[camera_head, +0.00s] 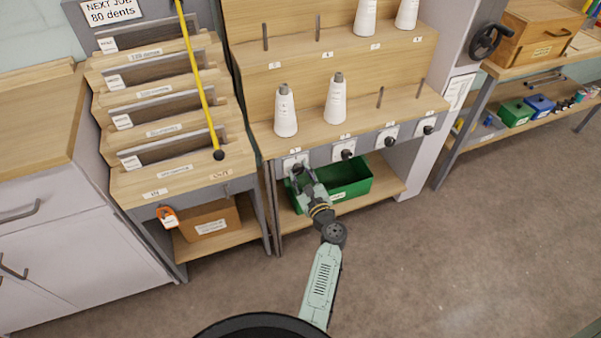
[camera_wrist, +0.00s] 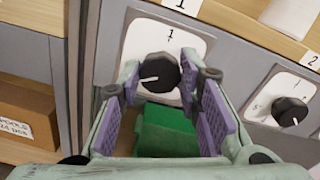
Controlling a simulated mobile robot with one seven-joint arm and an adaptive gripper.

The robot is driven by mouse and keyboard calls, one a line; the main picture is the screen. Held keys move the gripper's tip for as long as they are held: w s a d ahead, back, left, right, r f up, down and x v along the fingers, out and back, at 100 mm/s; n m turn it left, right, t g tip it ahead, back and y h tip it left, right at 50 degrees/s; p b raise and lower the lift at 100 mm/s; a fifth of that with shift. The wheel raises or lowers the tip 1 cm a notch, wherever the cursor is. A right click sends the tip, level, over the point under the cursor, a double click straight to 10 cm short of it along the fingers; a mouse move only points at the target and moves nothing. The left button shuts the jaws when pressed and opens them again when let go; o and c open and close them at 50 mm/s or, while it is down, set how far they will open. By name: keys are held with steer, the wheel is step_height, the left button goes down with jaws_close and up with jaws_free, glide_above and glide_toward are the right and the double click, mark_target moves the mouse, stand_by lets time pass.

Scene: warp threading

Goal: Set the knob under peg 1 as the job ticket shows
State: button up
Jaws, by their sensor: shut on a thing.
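The knob under peg 1 (camera_wrist: 155,73) is black with a white pointer line, on a white dial plate (camera_wrist: 187,47) marked 1 at its top. The line points left, slightly downward. My gripper (camera_wrist: 160,85) has its purple-padded fingers closed on the knob's two sides. In the head view my gripper (camera_head: 299,172) reaches up to the first dial plate and mostly hides the knob. A white "NEXT JOB 80 dents" sign (camera_head: 110,11) hangs at top left. A small-print sheet (camera_head: 459,90) hangs right of the rack; I cannot read it or tell whether it is the job ticket.
Another knob (camera_wrist: 290,111) sits to the right, with further knobs along the rail. A green bin (camera_head: 350,182) stands on the shelf below. White cones, one (camera_head: 285,112) above the first knob, stand on the rack. The floor in front is clear.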

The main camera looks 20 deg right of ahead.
steer(key=o, duration=1.1)
steer(key=shift+o, duration=0.2)
steer(key=s, duration=1.2)
steer(key=shift+d, duration=0.2)
